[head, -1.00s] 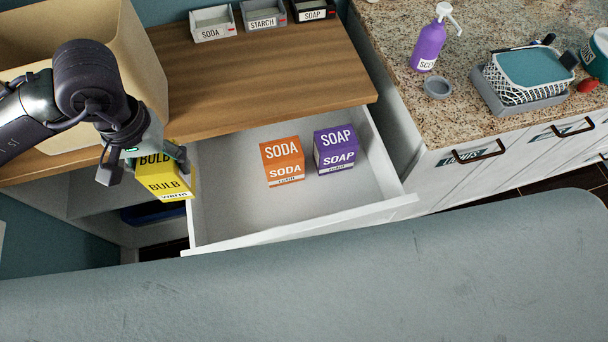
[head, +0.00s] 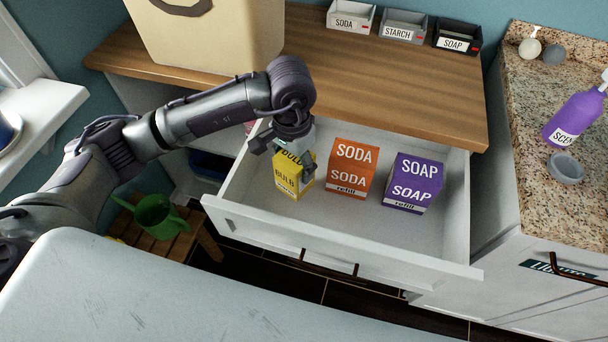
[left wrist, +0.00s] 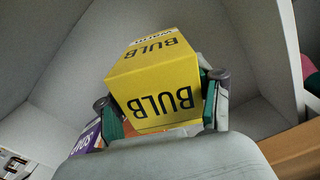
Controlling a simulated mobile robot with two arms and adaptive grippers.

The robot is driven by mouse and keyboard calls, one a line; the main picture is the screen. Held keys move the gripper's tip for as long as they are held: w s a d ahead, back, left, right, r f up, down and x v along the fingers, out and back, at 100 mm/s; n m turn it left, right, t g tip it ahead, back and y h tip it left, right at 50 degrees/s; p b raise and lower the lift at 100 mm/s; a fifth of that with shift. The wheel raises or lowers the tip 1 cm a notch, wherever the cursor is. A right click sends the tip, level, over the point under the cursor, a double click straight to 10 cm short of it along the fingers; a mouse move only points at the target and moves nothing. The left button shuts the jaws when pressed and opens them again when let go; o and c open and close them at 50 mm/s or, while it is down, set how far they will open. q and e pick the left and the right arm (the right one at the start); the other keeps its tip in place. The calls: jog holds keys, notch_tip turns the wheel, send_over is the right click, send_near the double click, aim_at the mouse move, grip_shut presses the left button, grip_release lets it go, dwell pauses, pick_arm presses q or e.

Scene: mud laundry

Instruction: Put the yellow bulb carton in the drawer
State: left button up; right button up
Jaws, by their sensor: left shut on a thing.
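The yellow bulb carton (head: 288,180) is in the left part of the open white drawer (head: 330,224), left of the soda carton. My left gripper (head: 296,158) is above it and shut on it. In the left wrist view the yellow bulb carton (left wrist: 158,84) sits between the two green-padded fingers of my left gripper (left wrist: 160,105). I cannot tell whether the carton touches the drawer floor. My right gripper is in neither view.
An orange soda carton (head: 351,170) and a purple soap carton (head: 414,184) stand in the drawer. The wooden counter (head: 400,75) overhangs the drawer's back. A green watering can (head: 158,214) stands on a wooden stool at left.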

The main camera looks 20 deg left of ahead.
pick_arm(q)
jog(key=shift+f, duration=0.7)
notch_tip(320, 180, down, 3)
jog(key=shift+p, duration=0.3)
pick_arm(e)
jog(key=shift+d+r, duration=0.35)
pick_arm(q)
jog(key=shift+f, duration=0.1)
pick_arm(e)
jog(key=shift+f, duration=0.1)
pick_arm(q)
jog(key=shift+f+b, duration=0.15)
jog(key=shift+b, duration=0.15)
jog(key=o, duration=1.1)
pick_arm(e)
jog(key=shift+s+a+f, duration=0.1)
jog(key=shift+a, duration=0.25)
